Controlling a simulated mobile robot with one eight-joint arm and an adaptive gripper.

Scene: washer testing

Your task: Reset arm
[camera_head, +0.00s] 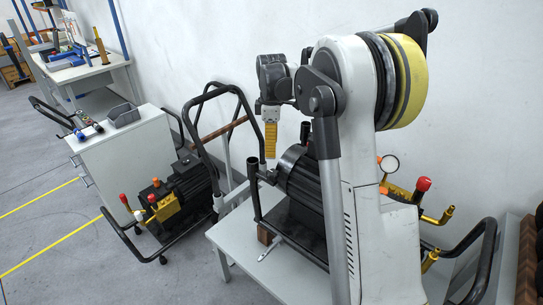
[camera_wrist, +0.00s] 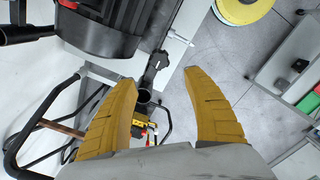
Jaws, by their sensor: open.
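My gripper (camera_head: 270,138) hangs beside the black pump motor (camera_head: 300,175) on the grey table, with its yellow fingers pointing down in the head view. In the wrist view, my gripper (camera_wrist: 158,80) has its two yellow fingers spread wide apart, with nothing between the tips. The motor (camera_wrist: 105,25) fills the upper left of that view, apart from the fingers. My arm is folded, with its upper part raised high on the right of the head view. It hides part of the pump.
A second pump (camera_head: 180,195) stands on a wheeled cart with a black handle (camera_head: 212,92). A white cabinet (camera_head: 122,160) with tools on top is at the left. A workbench (camera_head: 85,68) stands farther back. Grey floor (camera_head: 60,235) with yellow lines is clear at the front left.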

